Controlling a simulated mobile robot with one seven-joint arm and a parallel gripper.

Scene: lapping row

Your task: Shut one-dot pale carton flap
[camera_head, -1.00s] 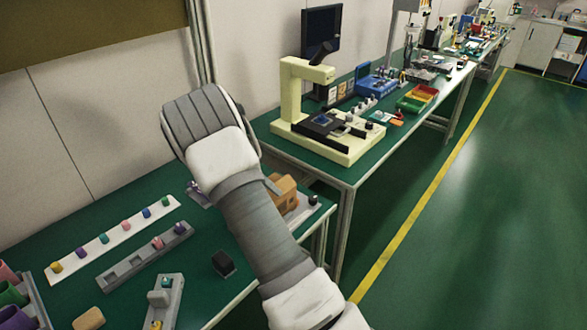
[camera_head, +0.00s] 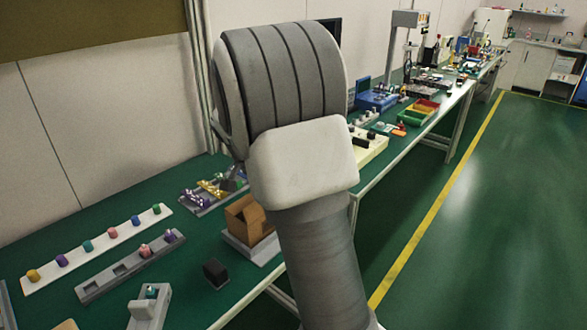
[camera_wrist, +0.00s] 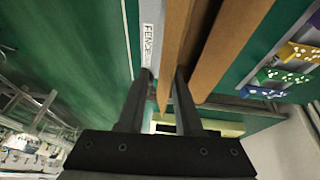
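A tan-brown carton (camera_head: 261,222) stands on a pale base near the right end of the green bench in the head view, partly behind my arm. Its top is raised, but I cannot make out each flap or any dot mark. In the wrist view, brown carton panels (camera_wrist: 174,32) run down from the top edge, with a dark gap between them. My gripper (camera_wrist: 163,74) has its two fingers apart. The end of one panel reaches between them, with a gap at the left finger. My forearm and wrist hide the gripper in the head view.
A white strip (camera_head: 98,246) and a grey rack (camera_head: 125,268) hold coloured pegs. Open floor lies to the right.

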